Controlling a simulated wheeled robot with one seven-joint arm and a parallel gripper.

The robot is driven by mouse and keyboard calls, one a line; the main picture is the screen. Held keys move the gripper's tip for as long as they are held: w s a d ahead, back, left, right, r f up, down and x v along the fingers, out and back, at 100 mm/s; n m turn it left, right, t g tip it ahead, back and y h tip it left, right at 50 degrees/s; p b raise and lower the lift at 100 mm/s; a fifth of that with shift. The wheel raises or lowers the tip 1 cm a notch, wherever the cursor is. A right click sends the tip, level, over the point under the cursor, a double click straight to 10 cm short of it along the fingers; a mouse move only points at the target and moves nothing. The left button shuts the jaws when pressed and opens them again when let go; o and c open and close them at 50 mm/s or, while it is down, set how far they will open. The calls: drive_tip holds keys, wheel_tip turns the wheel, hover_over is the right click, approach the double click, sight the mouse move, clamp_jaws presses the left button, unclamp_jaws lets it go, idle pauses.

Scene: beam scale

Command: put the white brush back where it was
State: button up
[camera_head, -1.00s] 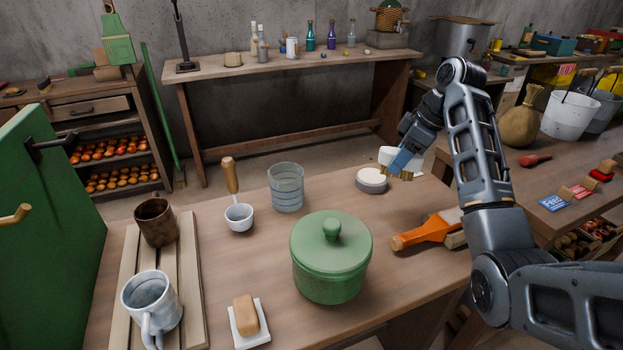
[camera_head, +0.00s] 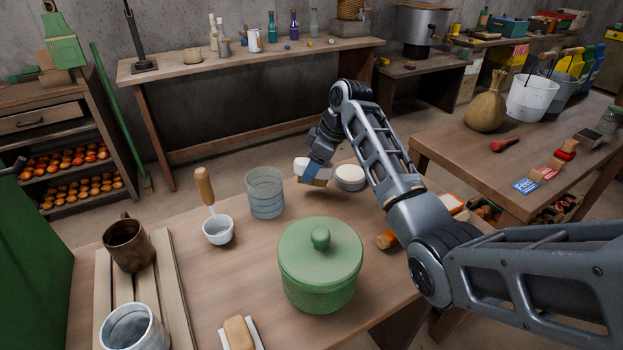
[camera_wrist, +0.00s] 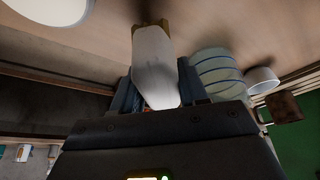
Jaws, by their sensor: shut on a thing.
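The white brush (camera_head: 302,164) is held above the far edge of the wooden table, just left of a round white tin (camera_head: 350,175). My gripper (camera_head: 315,168) is shut on it. In the wrist view the brush's white handle (camera_wrist: 155,62) lies between the blue fingers of my gripper (camera_wrist: 157,92), with brownish bristles at its far end. The fingers partly hide the brush in the head view. Whether the bristles touch the table is not clear.
A striped glass (camera_head: 265,195) stands left of my gripper, beside a white ladle (camera_head: 218,230). A green lidded pot (camera_head: 320,270) stands nearer. An orange-handled tool (camera_head: 386,240) lies right, partly behind my arm. Bare tabletop shows between the glass, pot and tin.

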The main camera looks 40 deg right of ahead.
drive_tip(key=shift+w+a+f+p, duration=0.15)
drive_tip(key=shift+f+p, duration=0.15)
drive_tip(key=shift+f, duration=1.85)
drive_tip(key=o, duration=0.9)
drive_tip(key=shift+f, duration=0.1)
drive_tip(key=shift+o, duration=0.2)
drive_tip(key=v, duration=1.2)
drive_tip(key=shift+b, duration=0.4)
